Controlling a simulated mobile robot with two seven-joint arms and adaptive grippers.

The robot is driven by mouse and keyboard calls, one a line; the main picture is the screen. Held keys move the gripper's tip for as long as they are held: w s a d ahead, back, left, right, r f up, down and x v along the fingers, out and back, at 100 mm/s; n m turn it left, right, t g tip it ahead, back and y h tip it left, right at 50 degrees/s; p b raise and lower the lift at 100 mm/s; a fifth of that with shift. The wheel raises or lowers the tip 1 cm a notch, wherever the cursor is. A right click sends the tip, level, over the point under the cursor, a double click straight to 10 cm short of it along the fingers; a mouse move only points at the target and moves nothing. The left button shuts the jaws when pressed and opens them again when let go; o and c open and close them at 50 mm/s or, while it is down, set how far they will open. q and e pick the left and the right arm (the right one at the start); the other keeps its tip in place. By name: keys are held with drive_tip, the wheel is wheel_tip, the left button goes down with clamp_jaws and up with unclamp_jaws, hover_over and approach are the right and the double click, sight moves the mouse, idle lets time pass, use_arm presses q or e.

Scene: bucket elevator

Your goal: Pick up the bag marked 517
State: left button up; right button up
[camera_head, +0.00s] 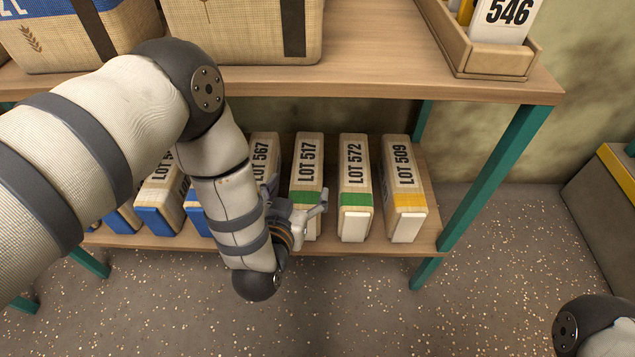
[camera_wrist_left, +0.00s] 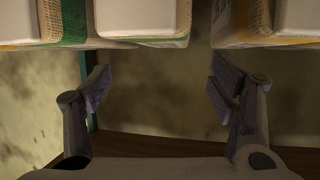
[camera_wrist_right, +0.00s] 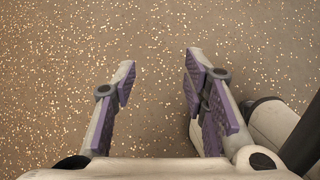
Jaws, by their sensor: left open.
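The bag marked 517 (camera_head: 309,158) stands on the lower shelf, pale woven with a green band near its front. My left gripper (camera_head: 297,196) is open in front of this bag's lower front, and its fingers hide part of it. I cannot tell whether they touch it. In the left wrist view the open left gripper (camera_wrist_left: 158,78) has nothing between its fingers; bag ends show at the top edge, their labels out of view. My right gripper (camera_wrist_right: 158,72) is open and empty over the speckled floor.
Bag 572 (camera_head: 355,170) and bag 509 (camera_head: 402,170) stand to the right, bag 567 (camera_head: 262,148) to the left, with blue-banded bags beyond. The upper shelf (camera_head: 370,75) overhangs them. A green post (camera_head: 495,170) stands at the right. The floor (camera_head: 450,310) in front is clear.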

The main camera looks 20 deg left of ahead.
sight(306, 171)
use_arm(q)
drive_tip(key=b+x, duration=0.1)
drive_tip(key=x, duration=0.2)
drive_tip(key=b+x, duration=0.1)
drive_tip(key=x, duration=0.2)
drive_tip(key=b+x, duration=0.2)
drive_tip(key=x, duration=0.1)
drive_tip(key=shift+s+a+f, duration=0.2)
drive_tip(key=shift+f, duration=0.2)
drive_tip(key=shift+w, duration=0.2)
drive_tip(key=shift+r, duration=0.2)
use_arm(e)
drive_tip(key=f, duration=0.1)
drive_tip(key=s+f, duration=0.1)
drive_tip(key=f+g, duration=0.1)
drive_tip(key=shift+s+f, duration=0.15)
drive_tip(key=shift+s, duration=0.2)
